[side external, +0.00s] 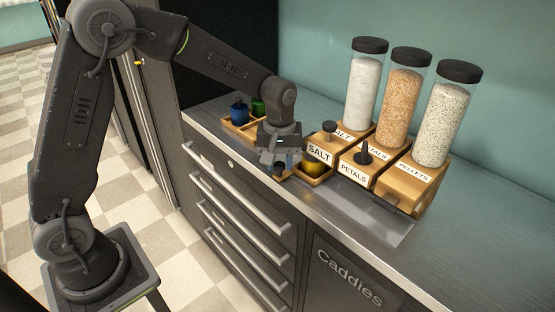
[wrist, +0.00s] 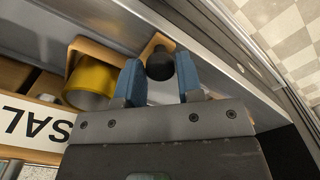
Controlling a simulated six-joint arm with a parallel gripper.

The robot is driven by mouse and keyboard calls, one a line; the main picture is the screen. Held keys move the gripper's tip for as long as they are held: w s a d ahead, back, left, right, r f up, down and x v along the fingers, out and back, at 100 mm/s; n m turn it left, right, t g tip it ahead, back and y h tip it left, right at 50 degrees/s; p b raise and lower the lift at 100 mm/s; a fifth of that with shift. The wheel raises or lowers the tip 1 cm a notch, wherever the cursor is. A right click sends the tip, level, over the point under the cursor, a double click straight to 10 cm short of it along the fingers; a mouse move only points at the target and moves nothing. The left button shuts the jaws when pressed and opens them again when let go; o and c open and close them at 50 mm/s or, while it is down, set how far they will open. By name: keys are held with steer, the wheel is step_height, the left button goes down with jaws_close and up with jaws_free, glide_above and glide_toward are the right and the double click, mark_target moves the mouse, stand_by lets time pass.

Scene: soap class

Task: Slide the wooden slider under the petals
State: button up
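The wooden slider (wrist: 153,44) shows in the wrist view as a small piece of wood with a dark round knob (wrist: 160,66). My gripper (wrist: 158,62) has its blue fingers on either side of this knob. Whether the fingers touch it is not clear. In the side view my gripper (side external: 280,163) is low over the counter, left of the salt box, and largely hides the slider. The petals dispenser (side external: 400,83) is the middle clear tube, filled with orange-tan bits, over a wooden box labelled PETALS (side external: 353,172).
The salt dispenser (side external: 363,85) stands left of the petals and the pellets dispenser (side external: 446,115) right. A yellow cup (side external: 312,166) sits by the salt box. A wooden tray (side external: 237,127) holds a blue cup (side external: 239,113) and a green cup (side external: 258,107). A bare metal strip lies before the boxes.

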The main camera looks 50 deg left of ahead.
steer(key=o, duration=0.3)
steer(key=shift+o, duration=0.2)
step_height(320, 180, up, 14)
stand_by(0.4)
steer(key=shift+f, duration=0.1)
